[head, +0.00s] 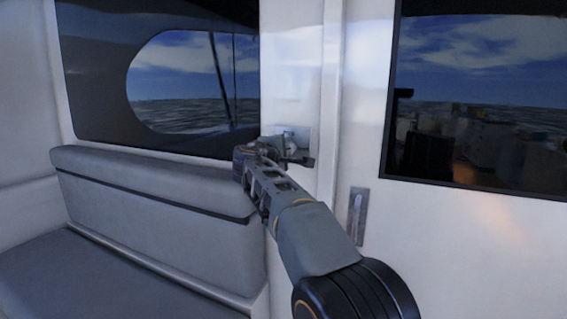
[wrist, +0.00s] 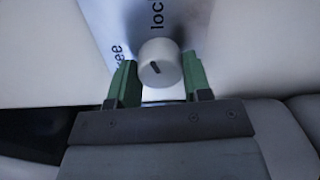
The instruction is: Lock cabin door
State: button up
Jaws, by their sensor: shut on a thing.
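The lock knob (wrist: 158,58) is a small round light-grey knob with a short dark slanted mark on its face. It sits on a pale label plate (wrist: 200,12), with "lock" printed above it and letters ending in "ee" to its left. The mark slants from upper left to lower right; I cannot tell which word it points to. My gripper (wrist: 160,80) is shut on the knob, a green finger on each side. In the head view the plate (head: 300,131) is on the white wall, partly hidden by my gripper (head: 290,152). The cabin door (head: 450,230) appears closed.
A recessed handle (head: 358,215) is on the door, right of my arm. A dark window (head: 480,100) fills the door's upper part. A grey padded bench (head: 150,185) stands left of my gripper, under another window (head: 190,85).

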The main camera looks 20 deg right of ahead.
jog(key=shift+f+m+b, duration=0.1)
jog(key=shift+m+b, duration=1.35)
jog(key=shift+m, duration=0.35)
jog(key=o, duration=0.9)
jog(key=shift+s+a, duration=0.1)
jog(key=b+v, duration=0.1)
jog(key=v, duration=1.2)
jog(key=shift+s+a, duration=0.2)
jog(key=shift+s, duration=0.1)
jog(key=shift+d, duration=0.1)
